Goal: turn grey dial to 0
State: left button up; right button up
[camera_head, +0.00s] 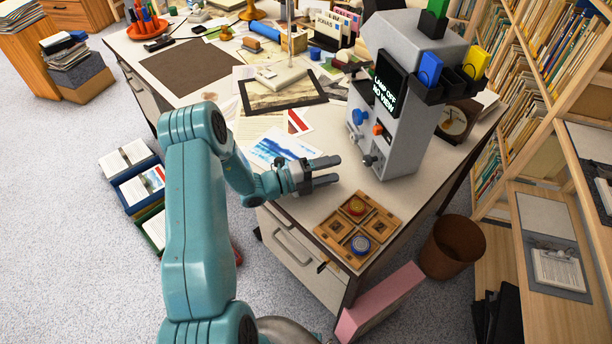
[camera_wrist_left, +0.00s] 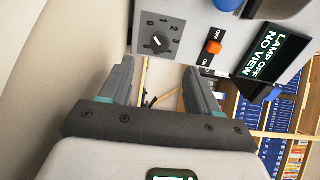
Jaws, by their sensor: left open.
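The grey dial (camera_head: 371,160) sits low on the front of a grey box-shaped device (camera_head: 405,140) on the desk. In the left wrist view the grey dial (camera_wrist_left: 158,42) is on a dark square plate with numbers around it; 1, 2 and 3 can be read. A pale mark shows on the knob, but I cannot tell which number it points at. My left gripper (camera_head: 335,169) is open and empty, in front of the dial and apart from it. In the left wrist view its fingers (camera_wrist_left: 160,78) stand below the dial, one to each side. My right gripper is not in view.
An orange switch (camera_wrist_left: 214,47) marked OFF and ON and a blue knob (camera_head: 360,117) are close to the dial. A display (camera_head: 389,85) reads "LAMP OFF NO VIEW". A wooden tray (camera_head: 374,208) with round pieces lies by the desk's near edge, just right of my gripper.

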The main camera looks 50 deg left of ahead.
pick_arm(q)
jog(key=v, duration=0.7)
jog(key=shift+s+a, duration=0.15)
jog(key=shift+s, duration=0.2)
